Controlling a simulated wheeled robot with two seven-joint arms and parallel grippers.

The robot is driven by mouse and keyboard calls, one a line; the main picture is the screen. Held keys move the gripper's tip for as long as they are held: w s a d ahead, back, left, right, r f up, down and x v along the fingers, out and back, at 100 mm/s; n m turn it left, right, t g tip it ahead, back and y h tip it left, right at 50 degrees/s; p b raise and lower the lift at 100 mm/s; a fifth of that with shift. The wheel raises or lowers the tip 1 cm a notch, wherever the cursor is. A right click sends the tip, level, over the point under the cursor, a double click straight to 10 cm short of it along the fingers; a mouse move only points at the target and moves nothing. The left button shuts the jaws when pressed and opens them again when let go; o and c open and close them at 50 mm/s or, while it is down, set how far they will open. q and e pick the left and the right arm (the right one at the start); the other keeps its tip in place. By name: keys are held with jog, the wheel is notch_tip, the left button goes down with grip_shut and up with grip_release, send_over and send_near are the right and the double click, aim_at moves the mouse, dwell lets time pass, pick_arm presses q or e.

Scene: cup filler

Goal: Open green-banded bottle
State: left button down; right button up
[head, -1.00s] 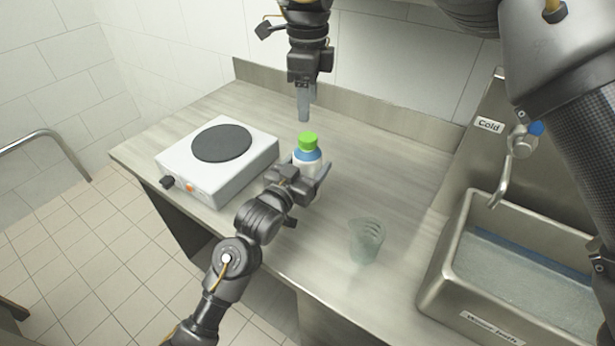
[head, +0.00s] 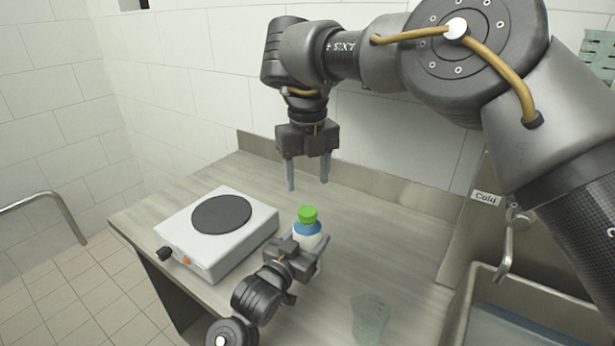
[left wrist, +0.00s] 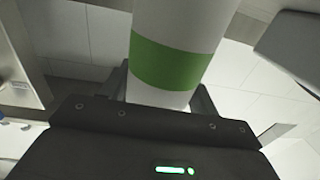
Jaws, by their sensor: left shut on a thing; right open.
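The bottle (head: 309,229) stands upright on the counter, with a green cap (head: 308,214), a blue part below it and a white body. In the left wrist view its white wall (left wrist: 178,22) carries a green band (left wrist: 172,66). My left gripper (head: 310,250) is shut on the bottle's body from the near side; its fingers partly hide the lower body. The cap is on the bottle. My right gripper (head: 308,186) is open and empty, pointing down with its fingers apart, just above the cap in the picture; its exact depth is unclear.
A white hot plate (head: 258,236) with a dark round disc stands left of the bottle. A clear cup (head: 370,318) stands at the front right. A metal sink (head: 474,283) with a tap (head: 508,248) is further right. The counter (head: 385,235) right of the bottle is clear.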

aim_at(307, 211)
jog(key=m, duration=2.4)
jog(key=shift+m, duration=0.3)
jog(key=shift+f, duration=4)
jog(key=shift+c, duration=0.2)
